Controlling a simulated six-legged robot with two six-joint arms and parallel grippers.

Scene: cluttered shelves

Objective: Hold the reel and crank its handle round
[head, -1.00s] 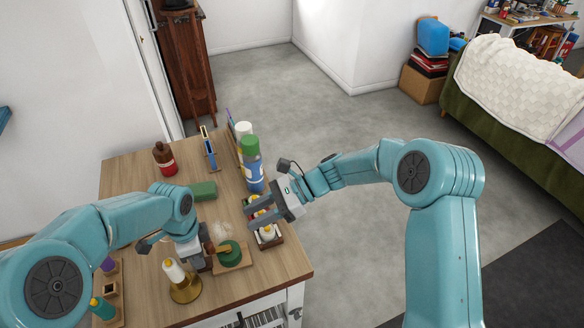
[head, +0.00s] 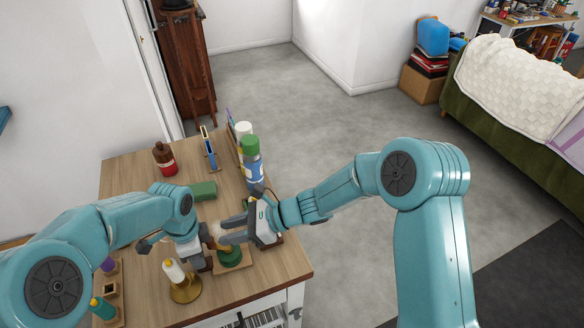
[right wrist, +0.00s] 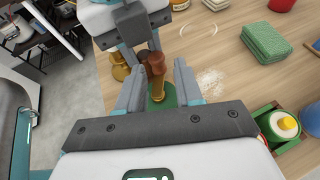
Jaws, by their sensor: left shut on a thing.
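The reel (head: 231,257) stands near the front of the wooden table, with a green round part on a light wooden board. In the right wrist view its green part (right wrist: 166,99) lies below an upright brass-coloured and brown handle (right wrist: 156,68). My left gripper (head: 207,258) is shut on the reel's brown wooden part at its left side. My right gripper (head: 220,231) is open above the reel. In the right wrist view its two fingers stand on either side of the handle, with gaps showing. The right gripper partly hides the reel's top in the head view.
A green box with a yellow-capped bottle (right wrist: 284,126) is right of the reel.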

